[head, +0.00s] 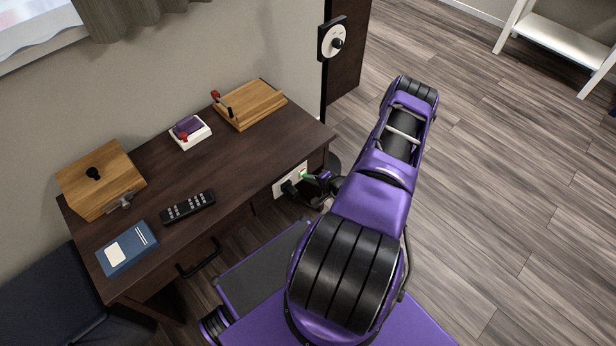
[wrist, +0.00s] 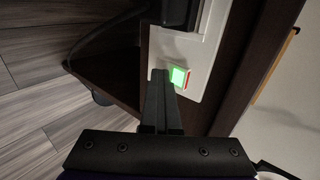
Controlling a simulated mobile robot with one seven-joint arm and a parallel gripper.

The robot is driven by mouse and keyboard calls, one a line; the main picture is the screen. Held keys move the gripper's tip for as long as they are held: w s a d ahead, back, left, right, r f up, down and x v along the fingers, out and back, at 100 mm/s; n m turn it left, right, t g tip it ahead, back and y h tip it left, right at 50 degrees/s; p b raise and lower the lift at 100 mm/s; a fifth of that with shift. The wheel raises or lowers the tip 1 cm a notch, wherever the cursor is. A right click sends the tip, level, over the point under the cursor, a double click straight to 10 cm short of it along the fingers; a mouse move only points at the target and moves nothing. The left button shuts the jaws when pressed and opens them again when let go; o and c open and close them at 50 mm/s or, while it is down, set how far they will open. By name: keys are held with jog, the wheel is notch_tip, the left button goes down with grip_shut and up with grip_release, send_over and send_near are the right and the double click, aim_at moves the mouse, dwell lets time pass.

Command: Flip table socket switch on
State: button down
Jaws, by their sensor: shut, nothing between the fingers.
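The table socket (head: 281,190) is a white plate on the end of the dark desk. It also shows in the wrist view (wrist: 210,50). Its switch (wrist: 178,77) glows green, with a narrow red strip at its right side. The green glow also shows in the head view (head: 303,174). A black plug (wrist: 176,13) with a cable sits in the socket beside the switch. My gripper (wrist: 160,73) is shut and empty. Its fingertips are at the lower left edge of the switch; I cannot tell whether they touch it. It also shows in the head view (head: 313,180).
The desk (head: 240,155) carries a wooden box (head: 100,175), remote (head: 188,206), blue book (head: 127,248), white-and-purple device (head: 190,132) and wooden board (head: 250,103). A dark panel with a white dial (head: 333,40) stands behind. Open floor lies to the right.

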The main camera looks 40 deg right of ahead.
jog(key=shift+w+r+p, duration=0.2)
jog(key=shift+r+p, duration=0.5)
jog(key=shift+r, duration=0.25)
jog(key=shift+s+f, duration=0.1)
